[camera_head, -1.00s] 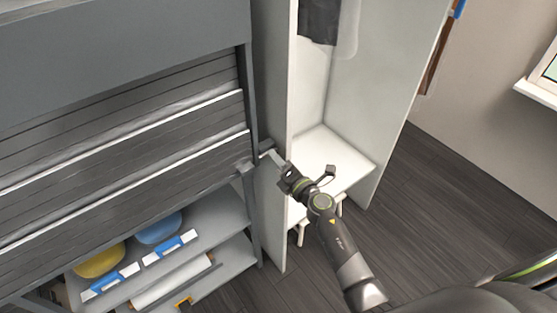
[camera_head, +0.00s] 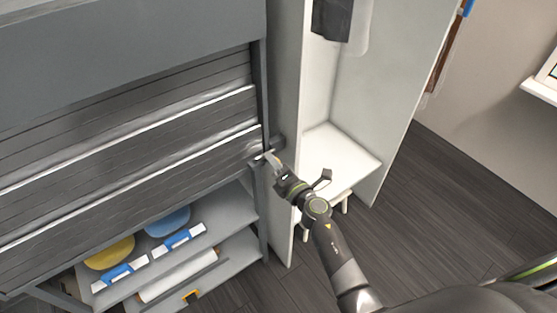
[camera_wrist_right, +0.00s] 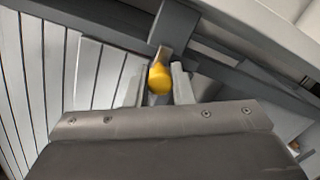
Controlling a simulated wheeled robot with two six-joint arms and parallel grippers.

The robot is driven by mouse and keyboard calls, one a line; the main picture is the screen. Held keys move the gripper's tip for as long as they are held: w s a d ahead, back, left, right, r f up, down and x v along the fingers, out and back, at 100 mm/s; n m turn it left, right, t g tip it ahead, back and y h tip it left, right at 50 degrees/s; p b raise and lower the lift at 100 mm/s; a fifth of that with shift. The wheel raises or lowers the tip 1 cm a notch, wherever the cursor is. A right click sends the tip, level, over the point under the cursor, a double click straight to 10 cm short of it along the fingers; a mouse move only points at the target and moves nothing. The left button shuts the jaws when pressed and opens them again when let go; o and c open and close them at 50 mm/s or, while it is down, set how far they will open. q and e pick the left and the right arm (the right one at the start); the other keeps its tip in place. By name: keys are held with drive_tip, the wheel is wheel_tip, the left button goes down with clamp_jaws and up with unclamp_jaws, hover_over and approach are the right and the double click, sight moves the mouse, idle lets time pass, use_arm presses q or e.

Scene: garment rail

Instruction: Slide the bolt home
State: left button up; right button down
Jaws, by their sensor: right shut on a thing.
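The bolt (camera_head: 261,156) is a short light metal bar at the right end of the grey slatted shutter (camera_head: 130,180), by the frame post. Its yellow knob (camera_wrist_right: 159,78) shows in the right wrist view, between the two fingers. My right gripper (camera_head: 275,162) is shut on the knob; it also shows in the right wrist view (camera_wrist_right: 160,85). A small dark bracket (camera_head: 278,143) sits on the post beside the bolt. How far the bolt reaches into a keeper is hard to see. My left gripper is not in view.
Shelves (camera_head: 235,208) under the shutter hold a yellow item (camera_head: 110,253), a blue item (camera_head: 168,222) and boxes. Dark floor is clear at right.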

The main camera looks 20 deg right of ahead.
drive_tip(key=c, duration=1.7)
unclamp_jaws()
drive_tip(key=o, duration=0.4)
drive_tip(key=shift+a, duration=0.25)
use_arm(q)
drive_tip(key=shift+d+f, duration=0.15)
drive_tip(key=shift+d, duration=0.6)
use_arm(e)
drive_tip(key=shift+o, duration=0.2)
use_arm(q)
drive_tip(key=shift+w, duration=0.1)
use_arm(e)
drive_tip(key=shift+d, duration=0.1)
use_arm(q)
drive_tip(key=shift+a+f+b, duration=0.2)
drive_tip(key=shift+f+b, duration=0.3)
drive_tip(key=shift+b, duration=0.1)
use_arm(e)
drive_tip(key=v, duration=1.7)
drive_tip(key=shift+s, duration=0.25)
